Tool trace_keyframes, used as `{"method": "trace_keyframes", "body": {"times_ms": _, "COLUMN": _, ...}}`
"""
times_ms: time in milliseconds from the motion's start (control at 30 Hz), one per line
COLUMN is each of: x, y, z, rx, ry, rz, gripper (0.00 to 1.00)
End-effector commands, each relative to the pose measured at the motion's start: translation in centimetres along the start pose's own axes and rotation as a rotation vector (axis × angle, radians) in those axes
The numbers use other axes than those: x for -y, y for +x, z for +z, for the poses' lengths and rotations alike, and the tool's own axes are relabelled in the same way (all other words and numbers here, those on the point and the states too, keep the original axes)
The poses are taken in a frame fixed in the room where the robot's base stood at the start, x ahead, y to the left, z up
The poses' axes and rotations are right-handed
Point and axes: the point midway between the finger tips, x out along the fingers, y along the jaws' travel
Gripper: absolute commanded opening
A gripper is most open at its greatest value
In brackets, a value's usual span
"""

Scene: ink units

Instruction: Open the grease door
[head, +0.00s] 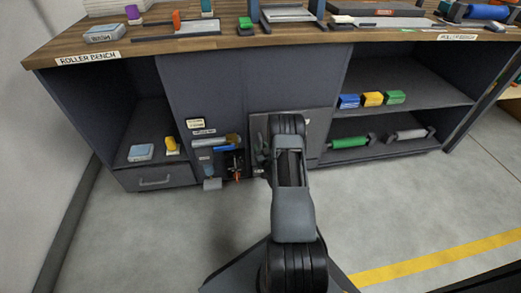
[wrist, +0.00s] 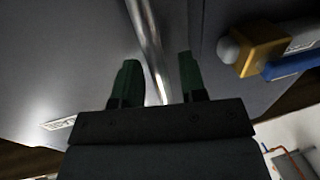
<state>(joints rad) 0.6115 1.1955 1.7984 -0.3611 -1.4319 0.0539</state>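A grey door panel (head: 319,122) is set in the front of the bench, partly hidden behind my arm; its label is not readable, so I cannot confirm that it is the grease door. In the wrist view a grey panel (wrist: 60,55) fills the left side, with a shiny metal bar handle (wrist: 149,42) running along it. My gripper (wrist: 160,78) has its two dark green fingers apart, and the bar shows between them, closer to the left finger. I cannot tell whether a finger touches it.
Open shelves (head: 420,90) with coloured blocks and rollers are at the right. The floor (head: 420,205) in front is clear.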

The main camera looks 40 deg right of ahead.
Motion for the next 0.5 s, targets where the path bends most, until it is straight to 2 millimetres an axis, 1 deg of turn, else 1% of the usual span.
{"method": "trace_keyframes", "body": {"times_ms": 100, "x": 0.01, "y": 0.36, "z": -0.03, "rx": -0.001, "ry": 0.0, "rz": 0.0, "gripper": 0.39}}
{"method": "trace_keyframes", "body": {"times_ms": 367, "x": 0.03, "y": 0.41, "z": -0.06, "rx": -0.001, "ry": 0.001, "rz": 0.0, "gripper": 0.39}}
{"method": "trace_keyframes", "body": {"times_ms": 500, "x": 0.02, "y": 0.41, "z": -0.06, "rx": -0.001, "ry": 0.0, "rz": -0.001, "gripper": 0.26}}
